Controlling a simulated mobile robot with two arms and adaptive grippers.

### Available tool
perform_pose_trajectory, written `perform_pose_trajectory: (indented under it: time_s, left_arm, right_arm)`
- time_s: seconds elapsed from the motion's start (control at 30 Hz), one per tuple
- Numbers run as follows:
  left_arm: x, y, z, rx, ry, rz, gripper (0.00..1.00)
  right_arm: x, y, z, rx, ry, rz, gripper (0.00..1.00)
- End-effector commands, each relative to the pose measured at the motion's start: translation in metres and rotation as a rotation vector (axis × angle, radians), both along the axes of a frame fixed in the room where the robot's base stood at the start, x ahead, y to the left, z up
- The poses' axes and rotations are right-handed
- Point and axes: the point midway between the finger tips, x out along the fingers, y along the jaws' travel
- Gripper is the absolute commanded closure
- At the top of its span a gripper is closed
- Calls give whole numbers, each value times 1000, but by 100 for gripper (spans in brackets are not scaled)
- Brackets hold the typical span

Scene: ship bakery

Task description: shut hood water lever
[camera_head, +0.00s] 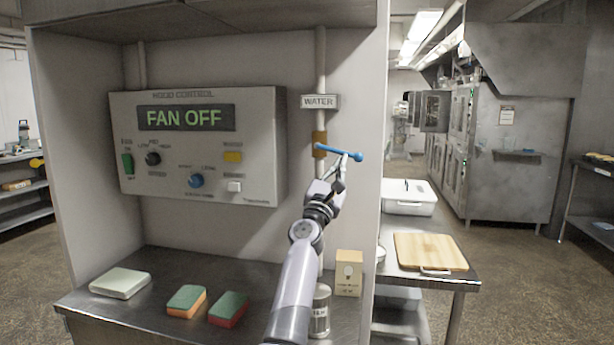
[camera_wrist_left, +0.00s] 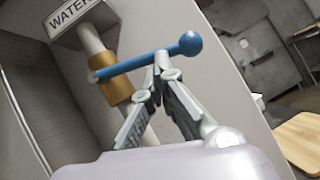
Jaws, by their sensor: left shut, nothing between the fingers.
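The blue water lever (camera_head: 342,153) sticks out to the right from a brass valve (camera_head: 319,144) on a vertical pipe, crosswise to the pipe, below a WATER sign (camera_head: 319,102). My left gripper (camera_head: 341,162) is shut and empty at the lever, near its ball end. In the left wrist view the lever (camera_wrist_left: 140,65) runs from the brass valve (camera_wrist_left: 118,88) up to its round knob. The shut fingertips (camera_wrist_left: 163,62) are at the lever's underside; I cannot tell whether they touch. My right gripper is not in view.
The hood control panel (camera_head: 200,145), reading FAN OFF, is on the wall to the left. On the steel counter (camera_head: 170,268) are sponges (camera_head: 228,309), a folded cloth (camera_head: 120,283), a can (camera_head: 320,312) and a small box (camera_head: 348,274). A side table holds a cutting board (camera_head: 430,252).

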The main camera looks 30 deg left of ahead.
Motion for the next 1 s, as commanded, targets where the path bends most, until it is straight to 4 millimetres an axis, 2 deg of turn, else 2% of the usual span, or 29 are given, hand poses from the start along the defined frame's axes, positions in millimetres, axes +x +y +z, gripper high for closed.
perform_pose_trajectory:
  time_s: [0.23, 1.0]
  left_arm:
    - [1, -3, 5, 1, 0, 0, 100]
    - [1, -4, 7, 1, 0, 0, 100]
  right_arm:
    - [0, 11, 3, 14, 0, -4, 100]
    - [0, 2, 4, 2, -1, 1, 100]
